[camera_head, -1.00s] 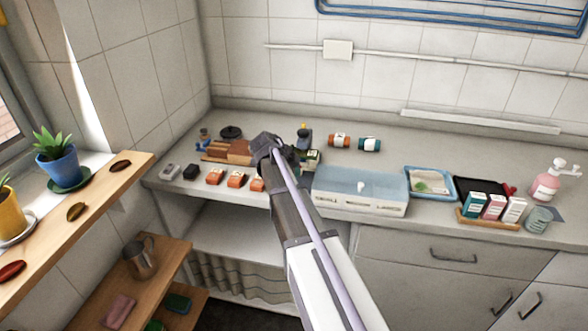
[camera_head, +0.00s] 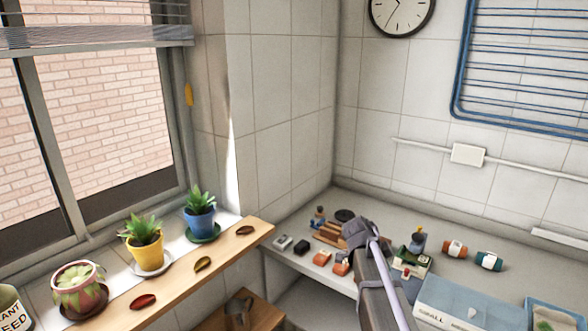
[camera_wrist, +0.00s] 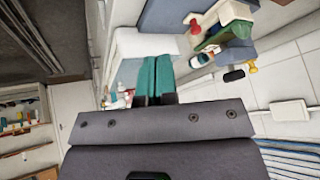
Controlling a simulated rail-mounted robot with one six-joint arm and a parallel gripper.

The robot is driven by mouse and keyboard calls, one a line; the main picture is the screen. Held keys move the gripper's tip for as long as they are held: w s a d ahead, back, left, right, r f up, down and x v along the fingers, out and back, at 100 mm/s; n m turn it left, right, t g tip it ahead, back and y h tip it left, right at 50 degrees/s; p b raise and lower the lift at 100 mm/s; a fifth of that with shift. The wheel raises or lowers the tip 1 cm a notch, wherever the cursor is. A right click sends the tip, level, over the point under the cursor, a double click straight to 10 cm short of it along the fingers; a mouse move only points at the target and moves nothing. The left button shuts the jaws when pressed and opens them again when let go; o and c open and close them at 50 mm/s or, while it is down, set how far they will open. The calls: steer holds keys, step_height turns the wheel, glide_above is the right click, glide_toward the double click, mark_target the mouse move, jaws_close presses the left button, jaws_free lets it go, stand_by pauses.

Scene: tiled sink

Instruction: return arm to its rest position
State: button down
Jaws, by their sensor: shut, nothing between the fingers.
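My arm (camera_head: 378,285) reaches up from the lower right of the head view over the counter. Its bent far end hides my gripper there. In the wrist view my gripper (camera_wrist: 155,76) shows as two teal fingers lying side by side, shut with nothing between them. The fingers point toward a pale surface and the counter items beyond. Whether the fingertips touch anything cannot be told, but they appear clear.
A pale blue lidded box (camera_head: 465,305) stands right of my arm. Orange blocks (camera_head: 322,257) and a wooden rack (camera_head: 330,232) lie to its left. Two rolls (camera_head: 489,261) lie behind. Potted plants (camera_head: 145,243) stand on the windowsill shelf (camera_head: 190,280) at left.

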steer(key=s+a+f+n+y, duration=0.1)
steer(key=s+a+n+y, duration=0.2)
steer(key=s+a+n, duration=0.4)
steer(key=s+a+f+n+g+y, duration=0.1)
steer(key=s+a+n+y, duration=0.2)
steer(key=s+a+n, duration=0.4)
steer(key=s+n, duration=0.5)
steer(key=shift+s+a+f+n+y, duration=0.15)
steer(key=shift+s+f+n+y, duration=0.15)
steer(key=shift+f, duration=0.1)
